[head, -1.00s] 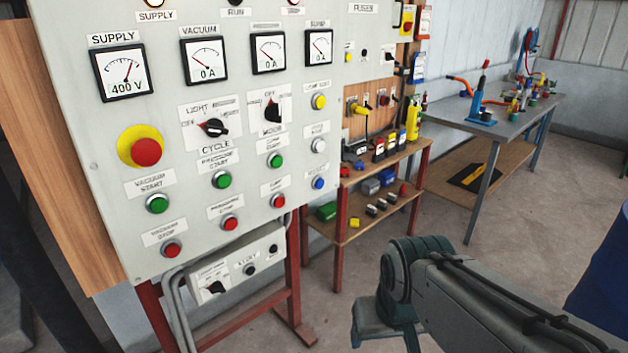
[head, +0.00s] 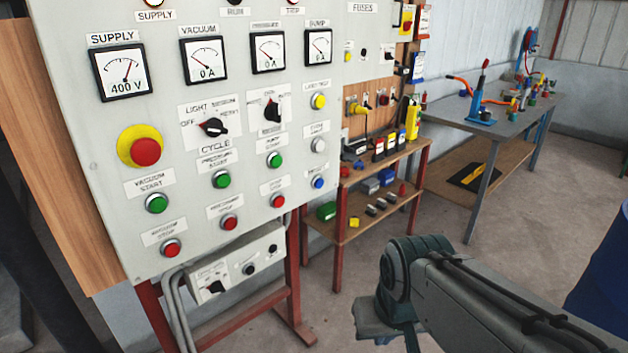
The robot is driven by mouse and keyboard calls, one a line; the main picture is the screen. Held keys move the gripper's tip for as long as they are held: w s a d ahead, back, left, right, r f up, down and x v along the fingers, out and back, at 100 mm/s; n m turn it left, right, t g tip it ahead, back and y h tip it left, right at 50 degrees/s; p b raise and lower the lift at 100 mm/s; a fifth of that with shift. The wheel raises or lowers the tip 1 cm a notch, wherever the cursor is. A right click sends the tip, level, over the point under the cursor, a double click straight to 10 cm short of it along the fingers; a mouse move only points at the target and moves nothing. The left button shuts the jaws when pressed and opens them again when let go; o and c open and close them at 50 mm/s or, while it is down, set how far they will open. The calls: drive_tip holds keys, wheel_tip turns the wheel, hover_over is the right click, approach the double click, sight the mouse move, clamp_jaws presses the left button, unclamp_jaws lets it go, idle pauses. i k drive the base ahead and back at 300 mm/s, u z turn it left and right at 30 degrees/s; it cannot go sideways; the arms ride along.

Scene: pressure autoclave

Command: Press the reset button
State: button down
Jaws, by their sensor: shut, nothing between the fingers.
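A grey control panel (head: 100,205) fills the left of the head view. A small blue push button (head: 318,182) sits at the panel's lower right, at the end of a column with a white button (head: 318,145) and a yellow one (head: 319,101). The small label above the blue button is too blurred to read surely. Nothing touches or covers the blue button. My arm shows at the lower right, well apart from the panel. My gripper is not in view.
A red emergency-type button (head: 146,152), green buttons and red buttons share the panel. A small switch box (head: 225,268) hangs below. A shelf bench (head: 345,178) stands just right of the panel, a grey worktable (head: 520,125) behind. The floor before them is clear.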

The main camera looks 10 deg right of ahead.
sight(319, 183)
drive_tip(key=k, duration=0.5)
drive_tip(key=u, duration=1.2)
drive_tip(key=i, duration=1.15)
drive_tip(key=z, duration=2.35)
